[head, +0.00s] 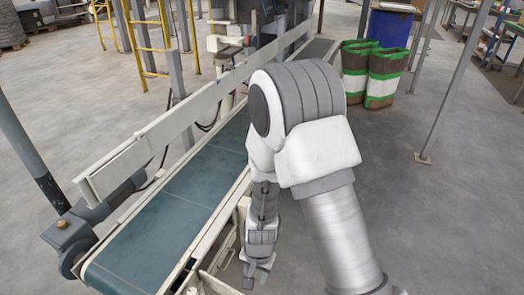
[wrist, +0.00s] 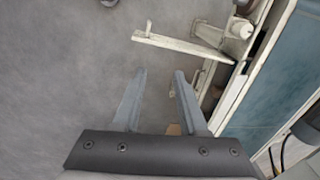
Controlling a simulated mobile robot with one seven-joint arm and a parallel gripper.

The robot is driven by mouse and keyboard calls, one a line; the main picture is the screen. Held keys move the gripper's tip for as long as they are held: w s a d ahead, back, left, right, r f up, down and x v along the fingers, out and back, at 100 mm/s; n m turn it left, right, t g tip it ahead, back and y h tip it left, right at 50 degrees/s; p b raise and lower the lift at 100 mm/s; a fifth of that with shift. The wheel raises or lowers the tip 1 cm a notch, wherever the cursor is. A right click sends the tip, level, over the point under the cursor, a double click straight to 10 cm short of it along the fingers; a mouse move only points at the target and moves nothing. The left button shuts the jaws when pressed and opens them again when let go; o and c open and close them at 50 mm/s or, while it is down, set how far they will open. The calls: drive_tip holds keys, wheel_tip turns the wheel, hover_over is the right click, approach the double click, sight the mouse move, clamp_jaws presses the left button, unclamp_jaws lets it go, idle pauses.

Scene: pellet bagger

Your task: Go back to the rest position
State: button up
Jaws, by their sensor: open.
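My gripper (head: 256,272) hangs low beside the near right edge of the conveyor in the head view, pointing down. In the wrist view my gripper (wrist: 161,75) has its two fingers apart, with nothing between them but grey floor. The conveyor (head: 170,215) has a blue-green belt and pale side rails. Its belt also shows at the right of the wrist view (wrist: 275,85). My bent arm covers the middle of the head view and hides part of the conveyor's far right side.
A pale bracket (wrist: 185,46) juts from the conveyor frame close to my fingertips. Brown-and-green bags (head: 383,75) stand at the back right, near a blue bin (head: 390,28). A thin post (head: 450,85) stands at right. The floor (head: 455,215) at right is clear.

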drive_tip(key=w+d+r+n+t, duration=0.1)
drive_tip(key=d+r, duration=0.2)
drive_tip(key=r, duration=0.8)
drive_tip(key=w+d+r+n+t, duration=0.1)
drive_tip(key=d+r, duration=0.2)
drive_tip(key=r, duration=0.8)
drive_tip(key=s+d+r+n+t, duration=0.1)
drive_tip(key=s+d+r+t, duration=0.1)
drive_tip(key=s+d+r, duration=0.4)
drive_tip(key=s+d+r+n+t, duration=0.1)
drive_tip(key=s+d+r, duration=0.4)
drive_tip(key=r, duration=0.4)
wheel_tip(320, 180, up, 17)
drive_tip(key=s+a+p, duration=0.1)
drive_tip(key=p, duration=1.6)
drive_tip(key=shift+s+h+p, duration=0.15)
drive_tip(key=shift+h+p, duration=0.15)
drive_tip(key=shift+h, duration=0.1)
drive_tip(key=shift+a, duration=0.15)
